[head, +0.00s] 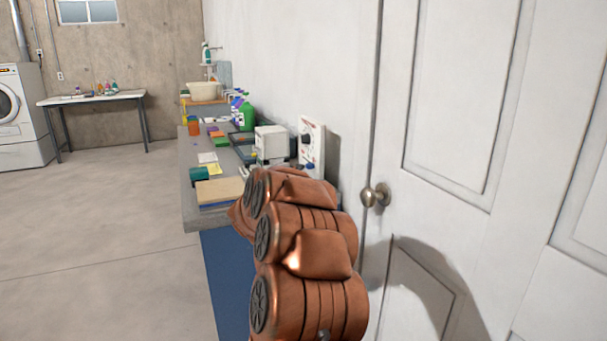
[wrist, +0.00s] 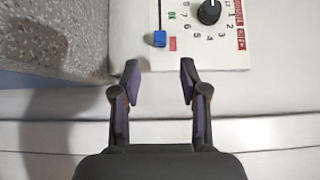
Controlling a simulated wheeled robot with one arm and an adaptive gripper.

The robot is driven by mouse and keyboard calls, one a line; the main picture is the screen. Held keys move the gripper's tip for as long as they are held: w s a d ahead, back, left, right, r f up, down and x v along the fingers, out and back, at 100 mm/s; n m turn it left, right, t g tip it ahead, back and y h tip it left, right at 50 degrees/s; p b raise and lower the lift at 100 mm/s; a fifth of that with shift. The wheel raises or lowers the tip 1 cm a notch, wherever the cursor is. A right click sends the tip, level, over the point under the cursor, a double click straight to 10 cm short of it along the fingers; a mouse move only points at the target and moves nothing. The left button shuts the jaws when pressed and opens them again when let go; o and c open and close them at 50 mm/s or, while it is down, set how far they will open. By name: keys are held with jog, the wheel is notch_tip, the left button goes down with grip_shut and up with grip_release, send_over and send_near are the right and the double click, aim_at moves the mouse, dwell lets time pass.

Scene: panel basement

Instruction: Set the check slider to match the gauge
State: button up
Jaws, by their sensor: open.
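The white panel (head: 311,146) stands upright against the wall at the far side of the bench, partly hidden by my arm in the head view. In the wrist view the panel (wrist: 212,50) shows a black knob (wrist: 209,12) with a numbered dial. Left of the dial, a blue slider handle (wrist: 160,39) sits at the low end of its dark slot, beside a red mark (wrist: 172,44) and below a green mark. No gauge face can be made out. My gripper (wrist: 187,82) is open and empty, its fingertips just short of the panel's near edge.
A speckled grey bench top (wrist: 60,40) lies left of the panel. In the head view the bench (head: 190,208) holds a white box-shaped device (head: 271,143), a green bottle (head: 247,115) and several small items. A white door (head: 460,150) stands right of my arm. Open floor lies left.

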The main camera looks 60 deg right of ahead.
jog(key=shift+s+a, duration=0.25)
jog(key=shift+a, duration=0.9)
jog(key=shift+s+a, duration=0.25)
jog(key=shift+a, duration=0.85)
